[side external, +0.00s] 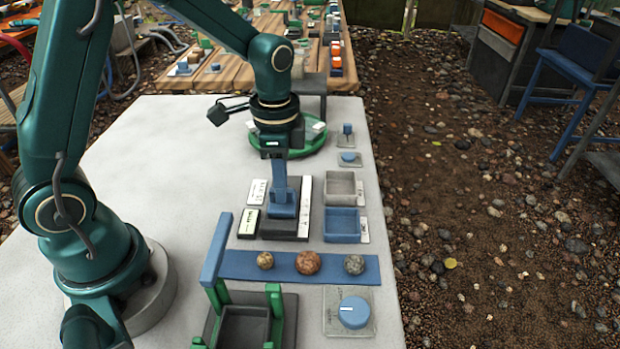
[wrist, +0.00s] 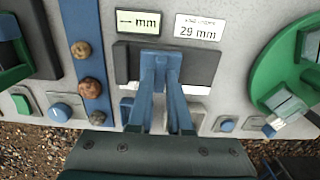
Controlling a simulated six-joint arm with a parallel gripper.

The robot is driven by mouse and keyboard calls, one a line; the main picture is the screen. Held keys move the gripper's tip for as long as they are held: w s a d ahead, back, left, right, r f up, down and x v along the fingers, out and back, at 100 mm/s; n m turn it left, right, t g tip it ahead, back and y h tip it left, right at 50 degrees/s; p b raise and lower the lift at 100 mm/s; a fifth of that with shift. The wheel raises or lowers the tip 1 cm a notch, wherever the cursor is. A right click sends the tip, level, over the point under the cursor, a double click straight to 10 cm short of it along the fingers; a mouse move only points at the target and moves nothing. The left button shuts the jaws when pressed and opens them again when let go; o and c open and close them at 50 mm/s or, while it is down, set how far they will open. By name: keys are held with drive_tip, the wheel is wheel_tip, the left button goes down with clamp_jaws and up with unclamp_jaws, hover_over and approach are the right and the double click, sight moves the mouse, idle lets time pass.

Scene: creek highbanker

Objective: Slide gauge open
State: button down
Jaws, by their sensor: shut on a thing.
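The gauge has a dark base (side external: 268,229) on the pale table, with a blue slider block (side external: 283,210) on it and a white strip along its right side. My gripper (side external: 280,185) points down at the gauge and is shut on the blue slider. In the wrist view, the two blue fingers (wrist: 160,75) close together at the slider over the dark base (wrist: 204,65). They hide most of the slider, so its gap cannot be judged. A greenish display (wrist: 138,23) reads "— mm", and a white card (wrist: 200,27) reads "29 mm".
Three round stones (side external: 308,263) lie on a blue strip (side external: 222,265) in front of the gauge. A grey tray (side external: 345,174) and a blue tray (side external: 342,238) stand to its right. A blue knob (side external: 353,312) and a green-posted frame (side external: 274,300) are nearer. A green ring (side external: 318,143) is behind.

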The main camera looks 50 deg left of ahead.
drive_tip(key=shift+w+a, duration=1.35)
drive_tip(key=shift+w, duration=0.1)
drive_tip(key=c, duration=0.9)
unclamp_jaws()
drive_tip(key=shift+s+r, duration=0.1)
drive_tip(key=shift+r, duration=3.4)
